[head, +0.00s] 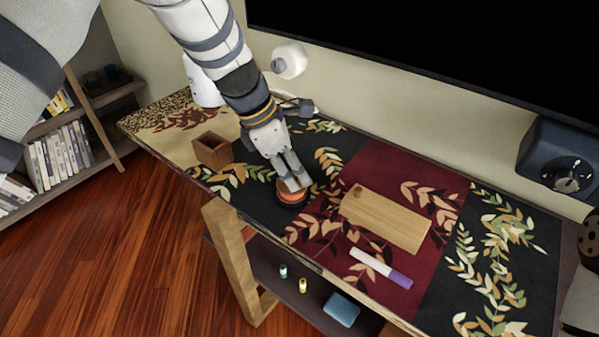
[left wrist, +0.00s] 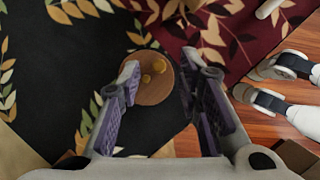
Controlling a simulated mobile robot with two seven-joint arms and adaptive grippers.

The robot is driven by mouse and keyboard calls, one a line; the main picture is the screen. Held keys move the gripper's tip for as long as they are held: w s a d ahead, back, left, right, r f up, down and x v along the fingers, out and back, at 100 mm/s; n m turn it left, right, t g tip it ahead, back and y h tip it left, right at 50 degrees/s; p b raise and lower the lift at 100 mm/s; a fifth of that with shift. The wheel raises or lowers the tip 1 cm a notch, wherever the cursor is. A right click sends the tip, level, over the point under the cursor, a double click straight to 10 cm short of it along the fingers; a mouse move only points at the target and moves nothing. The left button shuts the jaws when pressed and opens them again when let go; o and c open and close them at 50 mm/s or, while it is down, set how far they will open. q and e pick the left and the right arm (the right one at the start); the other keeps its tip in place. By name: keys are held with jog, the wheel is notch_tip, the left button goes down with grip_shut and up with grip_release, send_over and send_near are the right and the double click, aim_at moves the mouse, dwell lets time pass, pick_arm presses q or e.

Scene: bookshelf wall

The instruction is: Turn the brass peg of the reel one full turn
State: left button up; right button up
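The reel (head: 292,197) is a small round thing with an orange-brown top and a dark base, standing on the black part of the table mat. In the left wrist view its round wooden top (left wrist: 150,92) carries two small brass knobs, one larger (left wrist: 159,66) and one smaller (left wrist: 146,79); I cannot tell for sure which is the peg. My left gripper (head: 292,184) points down just over the reel and partly covers it. Its purple-padded fingers (left wrist: 158,98) are apart with the brass knobs in the gap; I see no grip. My right gripper is not in the head view.
A wooden box (head: 213,150) stands left of the reel; a wooden board (head: 387,219) and a white-purple marker (head: 381,268) lie to the right. A dark blue device (head: 558,160) stands far right. White jointed parts (left wrist: 270,85), perhaps mine, show right in the wrist view.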

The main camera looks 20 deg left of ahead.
pick_arm(q)
jog(key=shift+x, duration=0.9)
jog(key=shift+r, duration=0.1)
grip_shut()
jog(key=shift+m, duration=0.3)
